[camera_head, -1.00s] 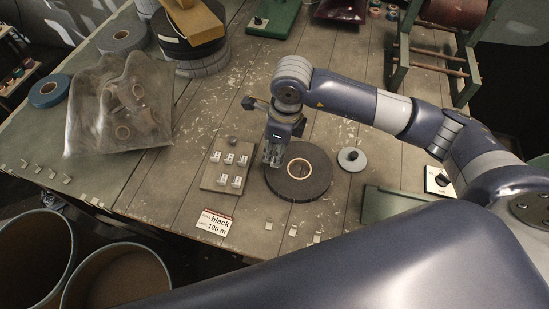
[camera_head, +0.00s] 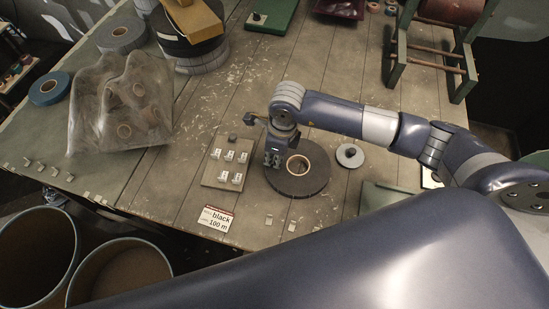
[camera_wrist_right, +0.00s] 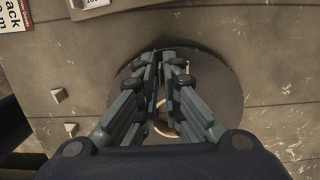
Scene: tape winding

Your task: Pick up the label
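The label is a white card (camera_head: 216,219) with a red top strip, reading "black 100 m". It lies flat near the table's front edge, left of the black tape roll (camera_head: 313,182). Part of the label also shows at the top left of the right wrist view (camera_wrist_right: 14,14). My right gripper (camera_head: 273,160) points down over the left part of the roll. In the right wrist view its fingers (camera_wrist_right: 160,58) are drawn together with nothing visible between them, above the roll, apart from the label. My left gripper is not in view.
A board (camera_head: 212,181) with several small white tags lies behind the label. A grey disc (camera_head: 350,156) with a knob is right of the roll. Small clips (camera_head: 268,220) lie along the front edge. Bins (camera_head: 118,275) stand below. A clear bag of rolls (camera_head: 118,110) sits at left.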

